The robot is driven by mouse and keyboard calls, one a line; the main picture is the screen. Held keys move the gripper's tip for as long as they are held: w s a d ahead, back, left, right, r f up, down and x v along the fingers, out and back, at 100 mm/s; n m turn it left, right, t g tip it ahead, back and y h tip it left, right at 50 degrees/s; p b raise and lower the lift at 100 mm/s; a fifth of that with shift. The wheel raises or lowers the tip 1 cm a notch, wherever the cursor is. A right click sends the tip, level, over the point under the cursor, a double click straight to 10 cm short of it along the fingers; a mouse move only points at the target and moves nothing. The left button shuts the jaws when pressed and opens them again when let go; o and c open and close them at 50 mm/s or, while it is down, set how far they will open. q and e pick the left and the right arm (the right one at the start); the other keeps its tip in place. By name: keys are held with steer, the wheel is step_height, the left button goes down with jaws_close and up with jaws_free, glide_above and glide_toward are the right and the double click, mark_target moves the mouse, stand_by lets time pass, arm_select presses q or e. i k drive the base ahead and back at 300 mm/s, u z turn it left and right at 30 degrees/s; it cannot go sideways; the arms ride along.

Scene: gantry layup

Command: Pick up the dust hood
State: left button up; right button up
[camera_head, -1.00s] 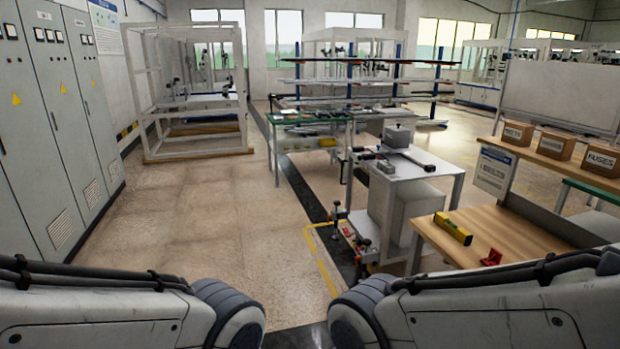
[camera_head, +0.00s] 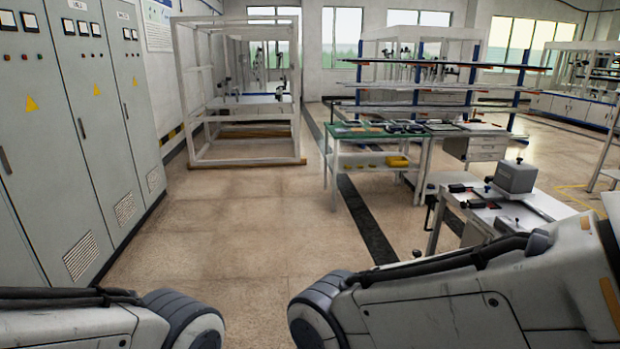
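A grey box-shaped cover (camera_head: 515,177) with a small dark knob on top stands on the white table (camera_head: 547,204) at the right. It looks like the dust hood, though I cannot be certain. It is upright, with nothing of mine touching it. My two arms show only as thick pale links along the bottom edge. Both grippers are outside the view. My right arm's link hides the lower part of the white table.
Grey electrical cabinets (camera_head: 90,120) line the left wall. A white open frame (camera_head: 187,100) stands behind. A green-topped bench (camera_head: 345,131) with a yellow item (camera_head: 397,161) on its lower shelf stands beyond the white table. The floor (camera_head: 240,220) between cabinets and tables is clear.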

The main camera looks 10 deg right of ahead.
mark_target(517, 176)
steer(key=u, duration=0.05)
steer(key=i, duration=2)
steer(key=z, duration=0.55)
steer(key=i, duration=1.95)
steer(key=z, duration=1.3)
steer(key=i, duration=1.35)
steer(key=z, duration=0.5)
